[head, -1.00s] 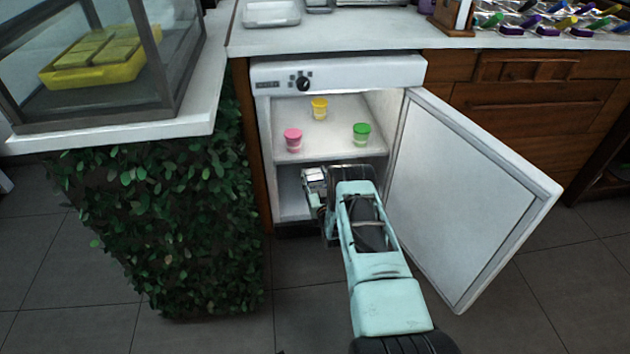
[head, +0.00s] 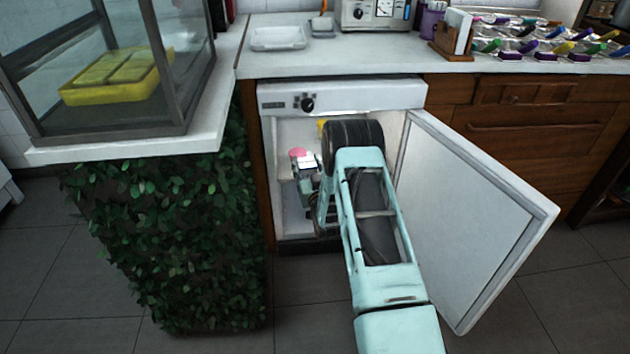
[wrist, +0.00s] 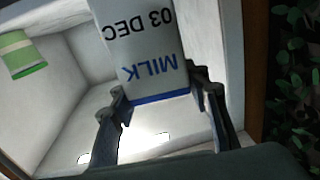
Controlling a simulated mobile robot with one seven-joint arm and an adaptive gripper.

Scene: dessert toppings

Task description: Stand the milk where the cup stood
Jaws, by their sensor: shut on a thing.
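The milk (wrist: 150,45) is a white carton with blue lettering and a blue edge. My gripper (wrist: 162,92) is shut on it, one finger on each side, in the wrist view. Its lettering appears upside down there. The green cup (wrist: 20,53) shows at the left of the wrist view, apart from the milk, and is hidden in the head view. The pink cup (head: 298,153) and the yellow cup (head: 321,126) show partly inside the open fridge, beside and behind my arm.
The fridge door (head: 470,215) stands open to the right of my arm. A leafy panel (head: 170,240) and a counter with a glass case (head: 120,50) are at the left. The worktop (head: 350,60) lies above the fridge.

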